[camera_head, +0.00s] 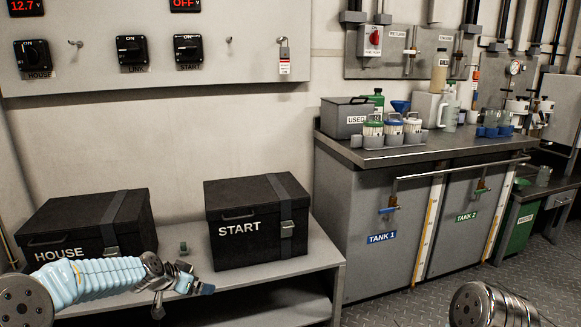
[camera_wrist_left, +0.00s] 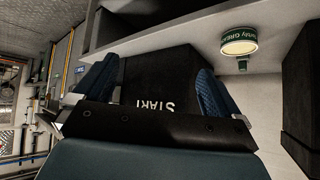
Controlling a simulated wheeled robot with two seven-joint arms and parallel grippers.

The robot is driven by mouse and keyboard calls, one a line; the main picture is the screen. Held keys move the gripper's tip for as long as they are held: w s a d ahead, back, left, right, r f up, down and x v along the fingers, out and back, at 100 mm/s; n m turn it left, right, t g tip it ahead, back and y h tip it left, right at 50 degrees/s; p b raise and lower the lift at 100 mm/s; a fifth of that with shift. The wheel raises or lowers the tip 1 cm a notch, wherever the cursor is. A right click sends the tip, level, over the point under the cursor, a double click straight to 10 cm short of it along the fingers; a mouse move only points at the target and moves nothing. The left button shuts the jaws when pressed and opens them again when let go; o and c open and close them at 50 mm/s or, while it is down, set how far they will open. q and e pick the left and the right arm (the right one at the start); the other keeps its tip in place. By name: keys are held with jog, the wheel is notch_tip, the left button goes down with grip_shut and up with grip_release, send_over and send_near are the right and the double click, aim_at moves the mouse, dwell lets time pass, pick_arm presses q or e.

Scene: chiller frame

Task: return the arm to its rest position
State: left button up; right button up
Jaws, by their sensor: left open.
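My left gripper (camera_head: 182,296) is in front of the bench, between the HOUSE box (camera_head: 80,232) and the START box (camera_head: 262,222). Its blue fingers stand apart in the left wrist view (camera_wrist_left: 155,82), with nothing seen between them but the START box (camera_wrist_left: 165,75) beyond, upside down. My left arm reaches in from the lower left with a pale blue sleeve, covering part of the HOUSE box's front. Part of my right arm (camera_head: 482,306) shows at the bottom right; its gripper is out of view.
Both black boxes stand on a grey bench (camera_head: 320,257). A small green item (camera_head: 183,247) sits between them; a green-labelled round item shows in the left wrist view (camera_wrist_left: 238,45). A tank cabinet (camera_head: 362,205) with bottles on top stands right. Open floor (camera_head: 400,307) lies before it.

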pick_arm(q)
jog(key=s+d+f+n+g, duration=0.2)
jog(key=s+d+f, duration=0.3)
jog(key=s+f, duration=0.35)
jog(key=s+d+f+n+g, duration=0.2)
jog(key=s+d+f, duration=0.4)
jog(key=s+f, duration=0.3)
jog(key=s+d+f+n+g, duration=0.1)
jog(key=s+f, duration=0.3)
jog(key=s, duration=0.6)
jog(key=s+d+f+n+g, duration=0.2)
jog(key=s+d+f, duration=0.1)
jog(key=s, duration=0.6)
jog(key=shift+s+d+f+h, duration=0.3)
jog(key=shift+s+d+f, duration=0.05)
